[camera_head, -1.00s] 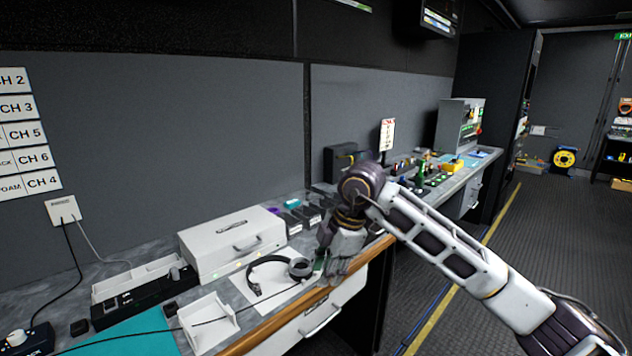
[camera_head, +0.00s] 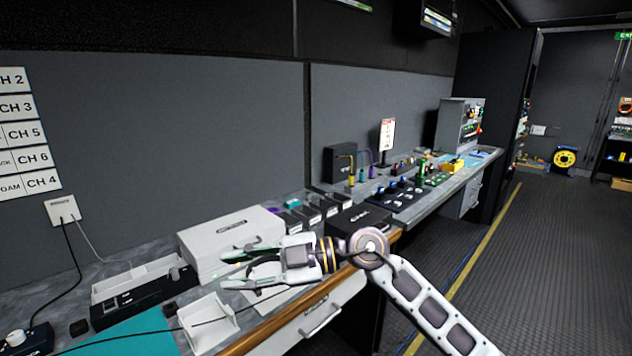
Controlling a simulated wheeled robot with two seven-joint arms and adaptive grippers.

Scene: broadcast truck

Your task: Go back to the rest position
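My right gripper (camera_head: 230,270) shows in the head view, above the front part of the desk (camera_head: 274,325). Its arm comes in from the lower right and its fingers point left. The two fingers are spread apart with nothing clearly held. The headphones (camera_head: 262,262) are mostly hidden behind it; part of the dark band shows between the fingers. I cannot tell whether the fingers touch the headphones. My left gripper is not in view.
A white case (camera_head: 232,234) stands behind the gripper, with a white open holder (camera_head: 208,322) to the left. A black box (camera_head: 358,219) lies close behind my wrist. Control panels (camera_head: 405,195) line the desk farther right. The aisle floor (camera_head: 520,270) is clear.

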